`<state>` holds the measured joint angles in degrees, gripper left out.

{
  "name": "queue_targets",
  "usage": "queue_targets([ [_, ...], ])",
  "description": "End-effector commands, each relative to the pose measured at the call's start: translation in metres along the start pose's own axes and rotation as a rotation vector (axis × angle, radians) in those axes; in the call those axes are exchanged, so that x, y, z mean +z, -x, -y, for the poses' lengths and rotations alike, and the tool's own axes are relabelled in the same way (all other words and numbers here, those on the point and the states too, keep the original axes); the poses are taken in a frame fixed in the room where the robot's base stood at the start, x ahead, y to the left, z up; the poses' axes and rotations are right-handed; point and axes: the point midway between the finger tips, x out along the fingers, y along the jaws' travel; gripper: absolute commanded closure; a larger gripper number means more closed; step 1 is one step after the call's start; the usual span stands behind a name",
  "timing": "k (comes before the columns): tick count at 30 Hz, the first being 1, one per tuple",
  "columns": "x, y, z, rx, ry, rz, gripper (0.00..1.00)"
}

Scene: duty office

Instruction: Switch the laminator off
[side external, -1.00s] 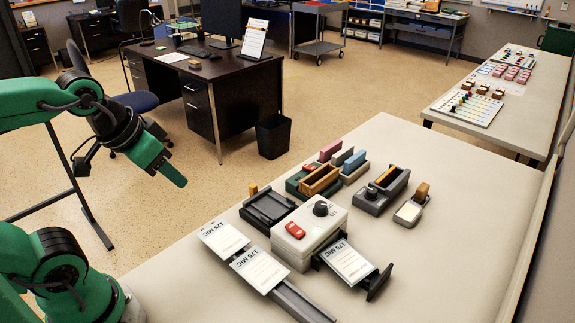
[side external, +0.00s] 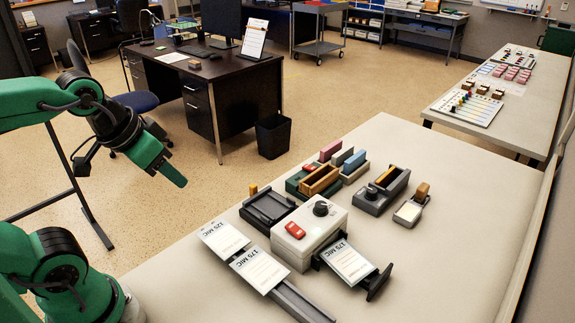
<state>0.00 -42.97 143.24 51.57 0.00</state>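The laminator (side external: 306,247) is a white box on the near table. A red switch (side external: 295,230) and a dark round knob (side external: 321,208) sit on its top. I cannot tell the switch's position. A card marked 175 MIC (side external: 347,262) lies on the dark tray on its right side. My gripper (side external: 178,180) is in the air at the left, beyond the table's edge and well apart from the laminator. Its green fingers point down to the right. I cannot see a gap between them.
A black tray (side external: 268,206), holders with coloured blocks (side external: 320,180), a grey device with a knob (side external: 371,199) and a tape dispenser (side external: 411,206) stand behind the laminator. The near table (side external: 462,228) is clear at the right. A dark desk (side external: 205,72) stands farther back.

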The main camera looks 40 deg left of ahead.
Motion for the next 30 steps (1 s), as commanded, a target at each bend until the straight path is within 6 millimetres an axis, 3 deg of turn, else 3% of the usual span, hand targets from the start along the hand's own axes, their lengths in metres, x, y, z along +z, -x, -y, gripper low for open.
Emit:
queue_targets([
  [13, 0.0, 0.0, 0.0, 0.0, 0.0, 0.0, 0.62],
  [19, 0.0, 0.0, 0.0, 0.0, 0.0, 0.0, 1.0],
  [30, 0.0, 0.0, 0.0, 0.0, 0.0, 0.0, 1.0],
])
